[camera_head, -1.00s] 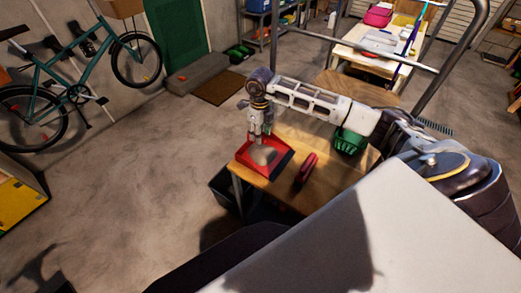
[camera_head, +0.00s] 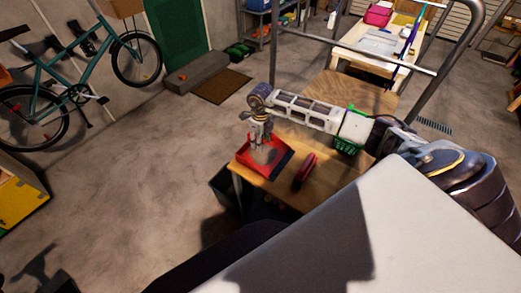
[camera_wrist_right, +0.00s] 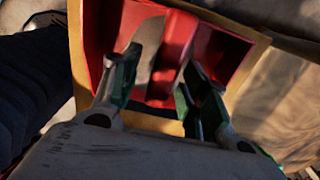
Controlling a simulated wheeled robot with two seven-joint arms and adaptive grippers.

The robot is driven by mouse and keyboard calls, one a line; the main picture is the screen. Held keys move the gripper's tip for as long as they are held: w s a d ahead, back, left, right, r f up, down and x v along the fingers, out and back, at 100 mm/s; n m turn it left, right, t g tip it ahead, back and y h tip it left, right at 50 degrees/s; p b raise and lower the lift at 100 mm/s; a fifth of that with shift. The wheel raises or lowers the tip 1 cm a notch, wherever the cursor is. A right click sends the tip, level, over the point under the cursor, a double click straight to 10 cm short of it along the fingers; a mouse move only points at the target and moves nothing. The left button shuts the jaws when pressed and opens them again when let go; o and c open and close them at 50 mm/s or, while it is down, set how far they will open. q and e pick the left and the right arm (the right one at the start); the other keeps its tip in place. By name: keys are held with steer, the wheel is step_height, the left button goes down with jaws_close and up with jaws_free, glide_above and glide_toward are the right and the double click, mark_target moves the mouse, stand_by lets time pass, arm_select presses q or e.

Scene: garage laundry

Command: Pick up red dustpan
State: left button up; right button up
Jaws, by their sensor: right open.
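The red dustpan (camera_head: 248,157) lies at the left front corner of the small wooden table (camera_head: 322,182). My right gripper (camera_head: 261,141) points down just above it. In the right wrist view the dustpan (camera_wrist_right: 226,52) fills the upper middle, with its raised red handle (camera_wrist_right: 178,42) showing between the fingers. My right gripper (camera_wrist_right: 160,72) is open there, one finger on each side of the handle. I cannot tell whether either finger touches it. Part of the pan is hidden behind the gripper. My left gripper is not in view.
A red, elongated object (camera_head: 304,171) lies right of the dustpan. A green basket (camera_head: 347,146) stands behind it, under my right arm. A dark bin (camera_head: 221,186) is beside the table's left side.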

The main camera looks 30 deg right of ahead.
jaws_close()
stand_by(0.5)
steer(key=shift+r+b, duration=1)
steer(key=shift+r, duration=4)
